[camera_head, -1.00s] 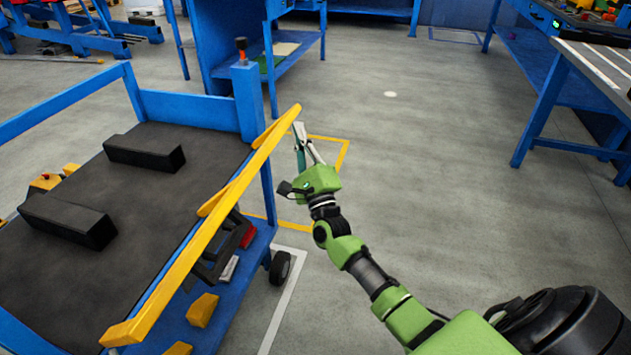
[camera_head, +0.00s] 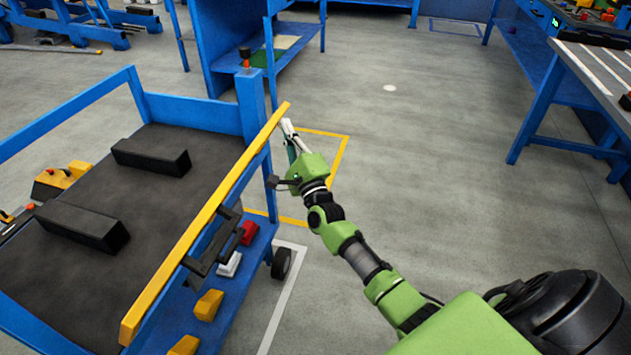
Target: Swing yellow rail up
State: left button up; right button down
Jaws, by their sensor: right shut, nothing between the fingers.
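The yellow rail (camera_head: 196,229) runs along the right side of a blue cart with a dark top. It slants from the near left to the corner post at the far right. My right gripper (camera_head: 287,124) is shut and empty, its fingertips just right of the rail's far end. I cannot tell whether they touch the rail. My left gripper is not in view.
Two black blocks (camera_head: 151,157) (camera_head: 84,226) lie on the cart top (camera_head: 120,278). Yellow pieces (camera_head: 207,305) and a red one (camera_head: 249,232) sit on the cart's lower shelf. A workbench (camera_head: 598,75) stands at the right. The grey floor between is clear.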

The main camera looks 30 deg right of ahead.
aim_at(277, 122)
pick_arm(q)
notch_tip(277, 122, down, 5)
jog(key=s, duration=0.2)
pick_arm(e)
jog(key=shift+w+a+r+n+p, duration=0.3)
jog(key=shift+w+a+r+p, duration=0.15)
jog(key=shift+w+a+r, duration=0.45)
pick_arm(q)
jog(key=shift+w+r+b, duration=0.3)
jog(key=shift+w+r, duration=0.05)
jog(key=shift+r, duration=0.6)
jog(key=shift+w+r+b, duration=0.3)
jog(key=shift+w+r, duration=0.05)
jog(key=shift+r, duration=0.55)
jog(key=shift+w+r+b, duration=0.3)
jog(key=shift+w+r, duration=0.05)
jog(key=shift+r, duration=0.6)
pick_arm(e)
jog(key=w+a+r, duration=0.2)
jog(key=w+a, duration=0.3)
jog(key=w, duration=0.1)
jog(key=shift+r, duration=0.35)
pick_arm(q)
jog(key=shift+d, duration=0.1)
